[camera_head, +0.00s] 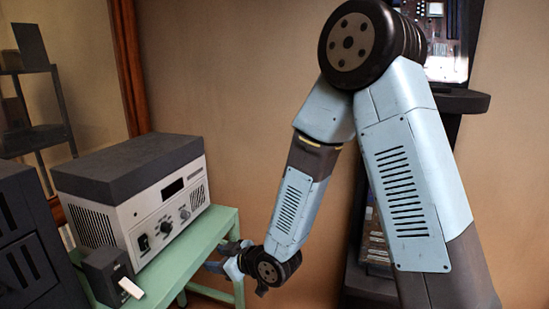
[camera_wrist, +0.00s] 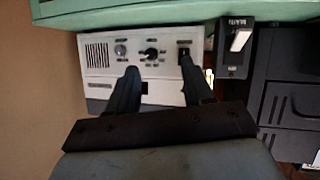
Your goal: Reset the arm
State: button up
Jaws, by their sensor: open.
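My arm reaches down from the upper right in the head view, bent at its elbow. My gripper (camera_head: 228,262) is at the front right edge of the green table (camera_head: 222,228), to the right of a pale instrument box. In the wrist view my gripper (camera_wrist: 158,68) is open, its two dark fingers apart with nothing between them. Past the fingers, the instrument box (camera_wrist: 108,68) appears upside down with its knobs. I cannot tell whether the gripper touches the table.
The instrument box (camera_head: 150,215) has a dark top. A small black box (camera_head: 107,275) with a white lever stands in front of it. A dark cabinet (camera_head: 25,240) is at the left. A dark stand with circuit boards (camera_head: 447,50) is behind my arm. Wall space between is clear.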

jog(key=w+d+r+m+t+h, duration=0.1)
jog(key=w+d+r+m+h, duration=0.2)
jog(key=d+r, duration=0.6)
jog(key=w+d+r+m+t+h, duration=0.1)
jog(key=d+r+m+h, duration=0.35)
jog(key=d, duration=0.95)
jog(key=s+d+r+m+g+h, duration=0.1)
jog(key=s+d+r+m, duration=0.2)
jog(key=s+d+r, duration=0.3)
jog(key=s+d+r+m+g+h, duration=0.2)
jog(key=s+d+r, duration=0.4)
jog(key=s, duration=0.8)
jog(key=d+m, duration=0.1)
jog(key=d, duration=0.2)
jog(key=shift+s+d, duration=0.25)
jog(key=shift+h, duration=0.25)
jog(key=shift+c, duration=0.5)
jog(key=shift+c, duration=0.3)
jog(key=shift+a, duration=0.1)
